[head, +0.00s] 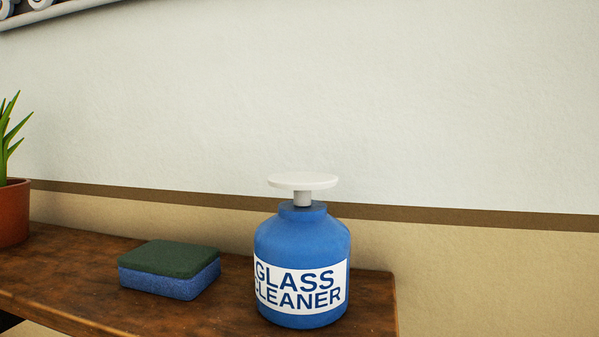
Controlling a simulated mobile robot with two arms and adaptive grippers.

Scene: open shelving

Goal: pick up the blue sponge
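The blue sponge (172,285) lies flat on the wooden shelf (90,287), left of the middle of the head view. Its lower layer is blue and its top layer is dark green. It stands apart from the things on either side. Neither of my grippers shows in the head view.
A blue glass cleaner bottle (295,243) with a white disc-shaped top stands right of the sponge, near the shelf's right end. A potted plant (12,210) stands at the far left. A wall (420,110) rises behind. Another shelf edge (60,12) shows at the upper left.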

